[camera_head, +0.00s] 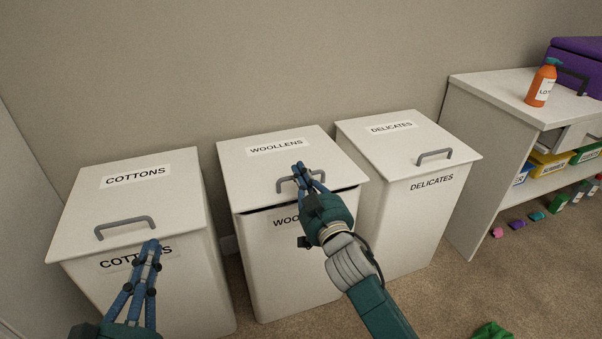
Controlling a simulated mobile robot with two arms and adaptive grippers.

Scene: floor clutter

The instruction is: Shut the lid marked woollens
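The woollens lid (276,160) lies almost level on the middle white bin (286,268). A thin dark gap shows under its front edge, widest toward the right. Its grey handle (283,185) is near the front edge. My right gripper (304,172) is at this handle, its fingers reaching over it and covering the handle's right part. Whether the fingers grip the handle is hard to tell. My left gripper (152,246) is at the front of the cottons bin, fingertips together and empty, over its front label.
The cottons lid (150,200) and delicates lid (400,135) look shut on the bins either side. A shelf unit (500,95) at right holds an orange bottle (541,84), a purple box (575,62) and small bins. Small coloured items and a green thing (492,330) lie on the carpet.

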